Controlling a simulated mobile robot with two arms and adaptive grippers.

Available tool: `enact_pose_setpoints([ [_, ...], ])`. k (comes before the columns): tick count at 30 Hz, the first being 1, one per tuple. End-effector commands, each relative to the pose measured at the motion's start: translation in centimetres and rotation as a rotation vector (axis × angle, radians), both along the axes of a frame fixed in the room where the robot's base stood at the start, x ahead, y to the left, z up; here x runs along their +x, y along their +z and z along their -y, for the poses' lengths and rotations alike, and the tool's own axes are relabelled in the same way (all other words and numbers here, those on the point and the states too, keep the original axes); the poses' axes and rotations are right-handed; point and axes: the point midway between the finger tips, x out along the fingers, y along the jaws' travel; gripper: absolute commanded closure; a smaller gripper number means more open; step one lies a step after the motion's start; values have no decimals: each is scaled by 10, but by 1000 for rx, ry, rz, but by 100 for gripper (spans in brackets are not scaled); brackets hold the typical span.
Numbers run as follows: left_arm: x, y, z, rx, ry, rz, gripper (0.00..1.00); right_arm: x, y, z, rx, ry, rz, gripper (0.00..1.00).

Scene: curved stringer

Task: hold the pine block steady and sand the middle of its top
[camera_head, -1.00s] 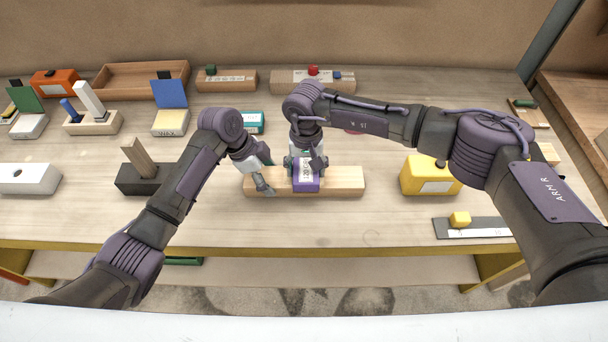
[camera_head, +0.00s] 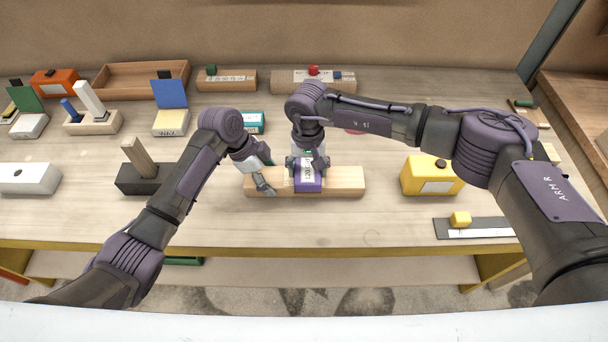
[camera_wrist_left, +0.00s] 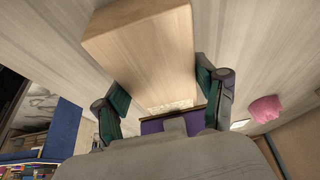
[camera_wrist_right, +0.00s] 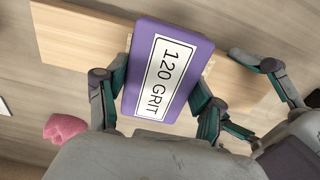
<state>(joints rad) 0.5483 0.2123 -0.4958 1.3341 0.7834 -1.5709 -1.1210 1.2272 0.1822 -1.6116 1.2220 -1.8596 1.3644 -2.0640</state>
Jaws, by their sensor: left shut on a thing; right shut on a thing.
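The pine block (camera_head: 344,180) lies flat on the bench, long side left to right. My left gripper (camera_head: 262,178) is shut on its left end; the left wrist view shows the block (camera_wrist_left: 150,60) between the two fingers (camera_wrist_left: 160,110). My right gripper (camera_head: 307,170) is shut on a purple sanding block (camera_head: 308,184) labelled 120 GRIT, which sits on the middle of the pine top. In the right wrist view the purple block (camera_wrist_right: 186,60) lies between the fingers (camera_wrist_right: 155,100). The pine surface beneath it is hidden.
A yellow box (camera_head: 430,174) stands to the right, with a dark strip (camera_head: 448,228) bearing a small yellow cube in front of it. A black block with a wooden peg (camera_head: 140,178) is at the left. A teal box (camera_head: 253,122) stands behind. The bench in front is clear.

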Motion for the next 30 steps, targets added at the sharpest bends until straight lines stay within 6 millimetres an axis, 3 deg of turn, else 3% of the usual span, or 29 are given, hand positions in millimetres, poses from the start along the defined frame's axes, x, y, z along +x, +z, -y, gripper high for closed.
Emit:
enact_pose_setpoints([
  [14,1,0,-1,3,3,1,63,0,1,4,1,0,2,61],
  [30,1,0,-1,3,3,1,63,1,-1,-24,2,1,1,61],
])
